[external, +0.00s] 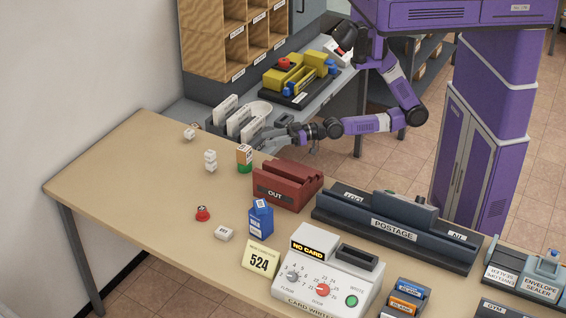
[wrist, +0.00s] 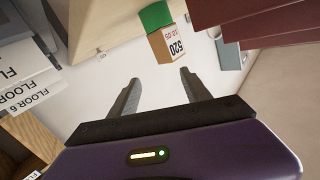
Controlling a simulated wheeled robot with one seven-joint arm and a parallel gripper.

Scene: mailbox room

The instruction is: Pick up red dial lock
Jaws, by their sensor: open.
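A small red rounded object (external: 202,214) with a pale part on top, which looks like the red dial lock, sits on the tan table (external: 130,165), left of the middle. Its fine detail is too small to read. My gripper (external: 264,141) is at the table's far edge, behind and to the right of the red object and well apart from it. In the wrist view my gripper (wrist: 159,77) is open, with nothing between its fingers. I cannot make out the red object in the wrist view.
A green, white and orange block marked 520 (external: 244,158) stands near my gripper, also in the wrist view (wrist: 166,42). A red OUT tray (external: 270,196) stands right of it. A blue carton (external: 260,219) and white block (external: 224,234) are near the red object.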

